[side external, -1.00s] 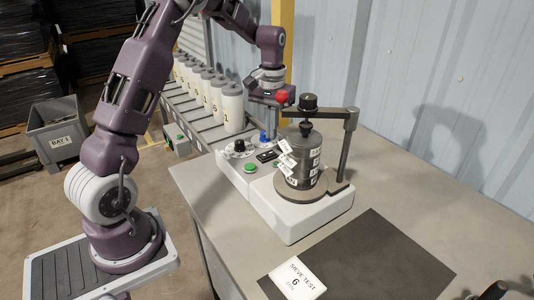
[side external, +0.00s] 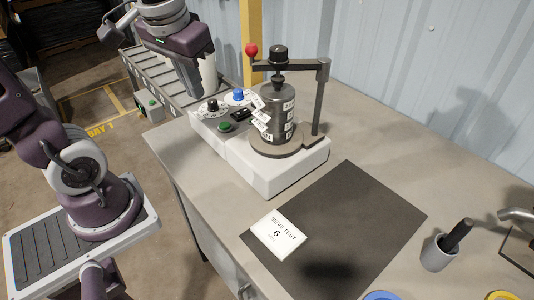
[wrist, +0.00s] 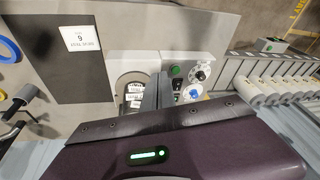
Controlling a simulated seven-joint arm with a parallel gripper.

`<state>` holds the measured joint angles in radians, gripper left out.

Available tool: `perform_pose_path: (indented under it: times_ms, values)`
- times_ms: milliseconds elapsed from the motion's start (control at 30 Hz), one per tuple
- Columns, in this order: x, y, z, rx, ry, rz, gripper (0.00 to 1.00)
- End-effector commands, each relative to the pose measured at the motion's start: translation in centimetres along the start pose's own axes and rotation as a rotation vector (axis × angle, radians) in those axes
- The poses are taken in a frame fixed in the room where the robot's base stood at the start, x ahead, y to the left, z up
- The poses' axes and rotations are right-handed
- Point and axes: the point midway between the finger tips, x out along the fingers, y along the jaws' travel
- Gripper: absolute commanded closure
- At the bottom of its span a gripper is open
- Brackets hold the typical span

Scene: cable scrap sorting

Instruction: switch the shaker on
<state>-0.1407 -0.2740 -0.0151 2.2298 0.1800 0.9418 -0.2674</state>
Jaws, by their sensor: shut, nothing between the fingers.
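The shaker (side external: 290,173) has a white base with a dark sieve stack (side external: 279,115) clamped on it. Its control panel, at the left end, carries a green button (side external: 225,127), a black dial (side external: 212,105), a blue knob (side external: 238,95) and a small black switch or display (side external: 241,113). The green button (wrist: 175,71) and blue knob (wrist: 193,92) also show in the wrist view. My gripper (side external: 198,94) is shut and empty, pointing down above the panel's left rear. In the wrist view its fingers (wrist: 164,82) cover part of the shaker.
A clamp arm (side external: 300,65) with a red ball (side external: 251,49) rises over the sieve stack. A dark mat (side external: 350,220) with a sieve test card (side external: 278,235) lies in front. A grey cup (side external: 438,252) stands at right.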

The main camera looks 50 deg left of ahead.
Motion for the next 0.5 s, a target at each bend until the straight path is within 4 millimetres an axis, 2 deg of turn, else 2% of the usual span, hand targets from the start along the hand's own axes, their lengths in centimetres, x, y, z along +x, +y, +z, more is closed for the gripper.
perform_pose_path:
  times_ms: [33, 100, 200, 333, 500]
  values:
    - [-1.5, 1.0, 2.2, 0.06, 0.063, 0.053, 1.0]
    - [-2.8, 2.1, 4.9, 0.138, 0.128, 0.118, 1.0]
    - [-3.5, 3.0, 7.5, 0.218, 0.197, 0.181, 1.0]
    - [-3.7, 3.5, 8.8, 0.259, 0.232, 0.214, 1.0]
    - [-3.8, 3.5, 8.9, 0.261, 0.232, 0.216, 1.0]
